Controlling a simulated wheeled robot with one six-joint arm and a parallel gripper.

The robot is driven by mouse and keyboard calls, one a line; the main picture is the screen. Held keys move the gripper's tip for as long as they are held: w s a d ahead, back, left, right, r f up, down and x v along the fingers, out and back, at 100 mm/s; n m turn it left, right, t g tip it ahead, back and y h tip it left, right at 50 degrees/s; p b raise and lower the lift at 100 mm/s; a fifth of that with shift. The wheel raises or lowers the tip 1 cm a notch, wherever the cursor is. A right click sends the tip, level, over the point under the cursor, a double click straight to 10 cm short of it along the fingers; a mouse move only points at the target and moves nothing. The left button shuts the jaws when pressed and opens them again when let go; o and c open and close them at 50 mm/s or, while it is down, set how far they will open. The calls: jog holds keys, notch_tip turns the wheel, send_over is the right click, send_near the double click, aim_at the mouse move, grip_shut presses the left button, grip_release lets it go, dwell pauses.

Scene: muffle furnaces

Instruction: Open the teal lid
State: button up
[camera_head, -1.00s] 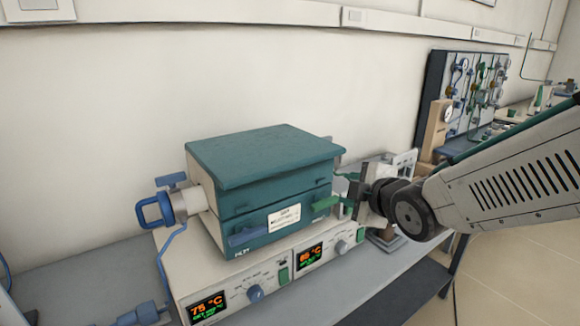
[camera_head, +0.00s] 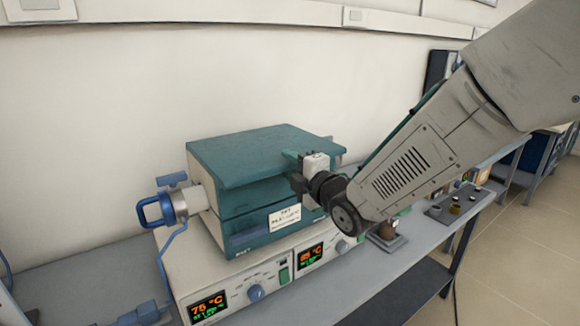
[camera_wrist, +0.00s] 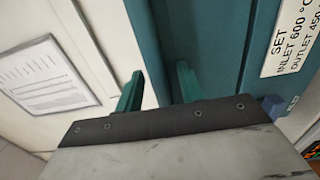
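The teal lid (camera_head: 262,153) is the top of a teal and white muffle furnace and lies down on the teal lower body (camera_head: 250,222). My gripper (camera_head: 290,157) is at the lid's front edge, near its right end. In the wrist view the lid (camera_wrist: 200,35) is a teal band turned on its side. My gripper's two green fingers (camera_wrist: 158,88) stand apart, one to the left of the lid's edge and one in front of its teal face. I cannot tell whether either finger touches the lid.
A blue handle (camera_head: 152,210) sticks out at the furnace's left. The control base (camera_head: 265,275) with lit displays is below. A wall (camera_head: 120,90) stands close behind. Small items lie on the bench at right (camera_head: 455,208).

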jog(key=shift+w+a, duration=0.1)
jog(key=shift+w, duration=0.05)
grip_shut()
jog(key=shift+r, duration=0.15)
